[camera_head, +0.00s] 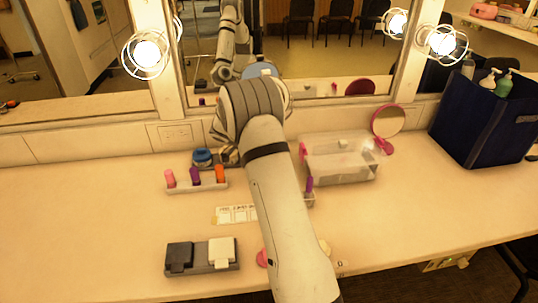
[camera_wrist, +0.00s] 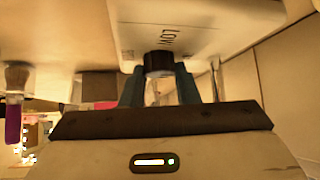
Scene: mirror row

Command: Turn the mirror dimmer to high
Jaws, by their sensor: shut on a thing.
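The dimmer is a pale panel (camera_wrist: 205,22) in the wrist view, with dark lettering that appears upside down and seems to read "LOW". A short black knob (camera_wrist: 159,63) stands out from it. My gripper (camera_wrist: 159,78) has its two blue-grey fingers on either side of the knob and is shut on it. The knob's pointer and exact setting cannot be made out. In the head view my arm hides the dimmer and my gripper.
The counter holds a rack with several coloured tubes (camera_head: 196,183), a clear box (camera_head: 340,165), a pink round mirror (camera_head: 388,121), a dark blue bag (camera_head: 480,120) and a tray with dark and white blocks (camera_head: 202,268). The counter's left front is clear. Wall mirrors (camera_head: 300,45) stand behind.

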